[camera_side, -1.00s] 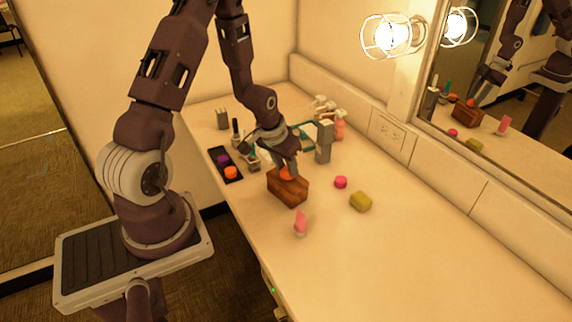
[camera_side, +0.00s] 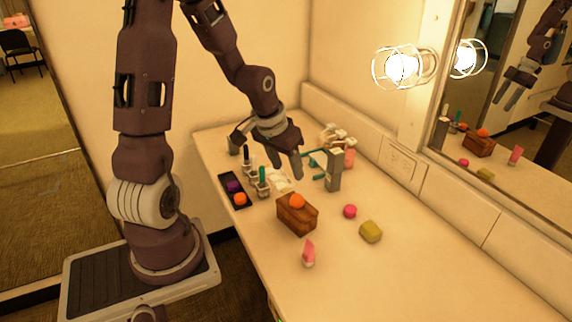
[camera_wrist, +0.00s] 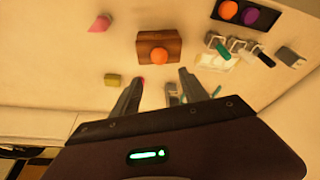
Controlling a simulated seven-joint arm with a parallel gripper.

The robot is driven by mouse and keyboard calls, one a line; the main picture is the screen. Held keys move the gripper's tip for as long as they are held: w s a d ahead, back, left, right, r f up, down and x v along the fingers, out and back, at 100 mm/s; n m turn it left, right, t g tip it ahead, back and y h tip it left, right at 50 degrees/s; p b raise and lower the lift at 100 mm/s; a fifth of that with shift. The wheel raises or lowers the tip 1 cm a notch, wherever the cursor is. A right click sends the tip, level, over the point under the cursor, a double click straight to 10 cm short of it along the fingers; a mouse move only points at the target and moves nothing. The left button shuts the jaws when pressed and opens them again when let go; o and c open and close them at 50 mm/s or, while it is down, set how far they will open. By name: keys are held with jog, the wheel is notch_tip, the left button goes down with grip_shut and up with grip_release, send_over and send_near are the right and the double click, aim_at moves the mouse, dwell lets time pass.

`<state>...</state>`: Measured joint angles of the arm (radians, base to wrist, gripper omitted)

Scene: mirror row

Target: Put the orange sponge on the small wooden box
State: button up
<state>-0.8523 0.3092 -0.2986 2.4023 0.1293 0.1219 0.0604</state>
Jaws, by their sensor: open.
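The orange sponge (camera_side: 297,201), small and round, rests on top of the small wooden box (camera_side: 297,220) near the counter's left edge. In the wrist view the sponge (camera_wrist: 159,56) shows against the wooden box (camera_wrist: 173,42), towards one long edge of its top. My gripper (camera_side: 267,162) is open and empty, above and behind the box and apart from the sponge. In the wrist view the two fingers of my gripper (camera_wrist: 161,77) are spread wide with nothing between their tips.
A black tray (camera_side: 229,181) holds an orange and a purple round piece. Bottles and a grey block (camera_side: 333,170) stand behind the box. A pink ball (camera_side: 350,211), yellow-green block (camera_side: 371,232) and pink piece (camera_side: 308,254) lie nearby. The front counter is clear.

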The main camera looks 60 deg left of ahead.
jog(key=s+d+r+m+t, duration=0.1)
jog(key=s+d+r, duration=0.2)
jog(key=d+r, duration=0.25)
jog(key=s+d+r+m, duration=0.2)
jog(key=s+d+r, duration=0.1)
jog(key=d+r, duration=0.25)
jog(key=s+d+r, duration=0.2)
jog(key=s+d, duration=0.1)
jog(key=s, duration=0.1)
jog(key=s+d+r+m+t+h, duration=0.1)
jog(key=s+d+r, duration=0.1)
jog(key=s, duration=0.3)
jog(key=shift+s+d+r+m, duration=0.2)
jog(key=shift+d+r+m, duration=0.1)
jog(key=shift+d, duration=0.45)
